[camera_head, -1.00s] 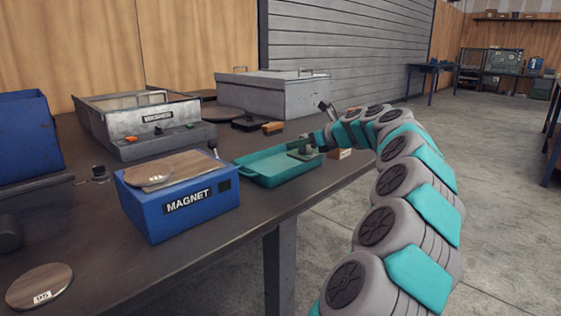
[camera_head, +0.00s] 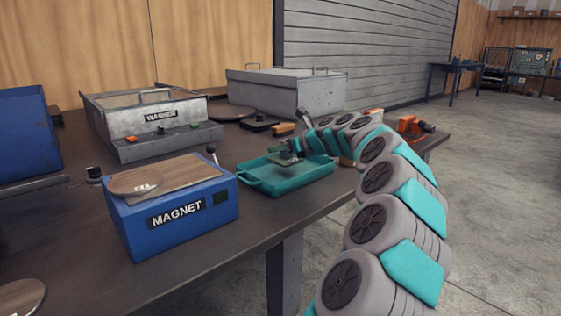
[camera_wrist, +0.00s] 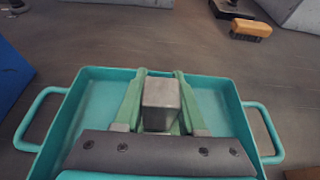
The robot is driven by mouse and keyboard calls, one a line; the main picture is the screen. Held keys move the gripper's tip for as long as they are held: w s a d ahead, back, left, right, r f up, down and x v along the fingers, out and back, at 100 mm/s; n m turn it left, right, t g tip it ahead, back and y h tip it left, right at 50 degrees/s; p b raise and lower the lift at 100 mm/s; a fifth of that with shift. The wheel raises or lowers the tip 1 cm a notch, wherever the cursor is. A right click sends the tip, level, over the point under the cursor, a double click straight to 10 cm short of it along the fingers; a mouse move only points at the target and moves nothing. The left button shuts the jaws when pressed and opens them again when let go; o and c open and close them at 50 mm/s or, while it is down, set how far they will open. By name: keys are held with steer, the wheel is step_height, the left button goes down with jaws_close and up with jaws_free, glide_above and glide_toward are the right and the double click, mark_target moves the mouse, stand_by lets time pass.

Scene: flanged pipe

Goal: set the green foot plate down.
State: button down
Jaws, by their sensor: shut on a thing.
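My gripper (camera_head: 297,148) is over the teal tray (camera_head: 262,183) on the bench. In the wrist view, my gripper (camera_wrist: 158,76) has its two green fingers closed on either side of a grey metal block (camera_wrist: 160,97). The tray floor (camera_wrist: 97,102) is bare around the fingers. The plate's underside is hidden, so I cannot tell whether it touches the tray.
The blue magnet box (camera_head: 170,222) with a round disc (camera_head: 135,182) on it stands left of the tray. The washer (camera_head: 150,125) and a grey lidded box (camera_head: 285,92) stand behind. A brush (camera_wrist: 250,30) lies beyond the tray. The bench's front edge is close to the tray.

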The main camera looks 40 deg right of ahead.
mark_target(281, 158)
steer(key=shift+f, duration=1.85)
steer(key=shift+f, duration=0.1)
steer(key=shift+c, duration=2.4)
jaws_free()
steer(key=shift+f, duration=0.1)
steer(key=shift+s+r, duration=0.15)
steer(key=shift+r, duration=0.05)
steer(key=v, duration=1.1)
steer(key=shift+s, duration=0.4)
